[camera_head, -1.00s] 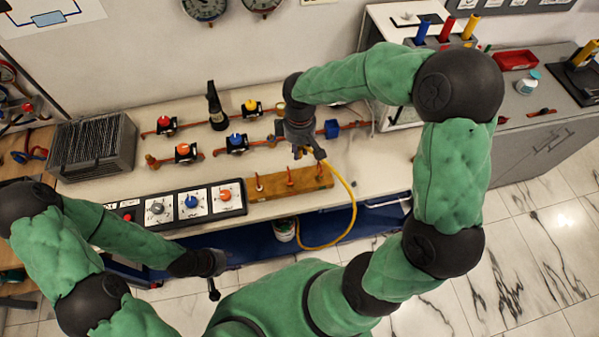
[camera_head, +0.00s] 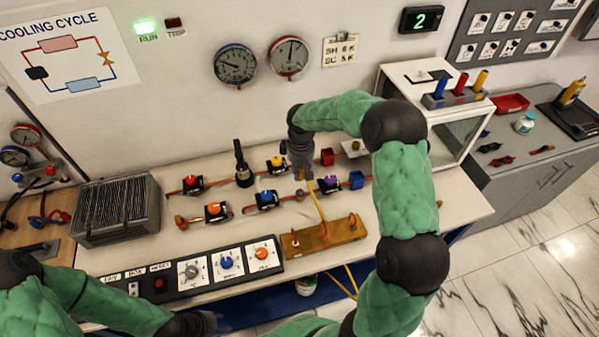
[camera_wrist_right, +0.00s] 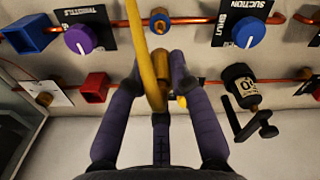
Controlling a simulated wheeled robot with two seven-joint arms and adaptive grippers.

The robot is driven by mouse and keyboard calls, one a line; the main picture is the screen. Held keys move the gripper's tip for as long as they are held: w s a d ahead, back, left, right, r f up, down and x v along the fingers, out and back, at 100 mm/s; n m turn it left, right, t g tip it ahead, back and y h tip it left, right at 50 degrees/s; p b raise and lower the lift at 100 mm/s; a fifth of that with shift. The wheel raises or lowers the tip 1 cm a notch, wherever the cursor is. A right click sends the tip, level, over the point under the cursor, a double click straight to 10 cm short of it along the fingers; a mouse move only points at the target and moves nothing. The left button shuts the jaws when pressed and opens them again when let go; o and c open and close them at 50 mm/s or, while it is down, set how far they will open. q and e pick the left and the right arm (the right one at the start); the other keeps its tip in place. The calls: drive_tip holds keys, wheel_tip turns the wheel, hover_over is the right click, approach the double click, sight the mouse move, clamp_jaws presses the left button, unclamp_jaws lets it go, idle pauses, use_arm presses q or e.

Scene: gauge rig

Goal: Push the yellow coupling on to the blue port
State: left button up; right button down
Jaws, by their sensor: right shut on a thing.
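My right gripper (camera_head: 302,172) is shut on the yellow coupling (camera_wrist_right: 160,72) at the end of a yellow hose (camera_head: 316,204). The right wrist view shows the fingers (camera_wrist_right: 160,90) on both sides of it, with the hose crossing in front. The blue port (camera_head: 356,180) is a square blue socket on the front copper pipe, right of my right gripper in the head view. It also shows at the upper left of the right wrist view (camera_wrist_right: 30,33), apart from the coupling. My left gripper (camera_head: 203,322) is at the bottom edge, partly cut off; its fingers are unclear.
A red square port (camera_head: 327,156) sits on the rear pipe, near my right gripper. Several valves with coloured knobs and a black-handled part (camera_head: 243,165) line the pipes. A wooden block (camera_head: 322,236) and a knob panel (camera_head: 215,268) stand in front.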

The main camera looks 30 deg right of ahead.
drive_tip(key=shift+f+b, duration=1.6)
drive_tip(key=shift+f, duration=1)
drive_tip(key=shift+f+b, duration=0.75)
drive_tip(key=shift+f, duration=0.65)
drive_tip(key=c, duration=0.7)
unclamp_jaws()
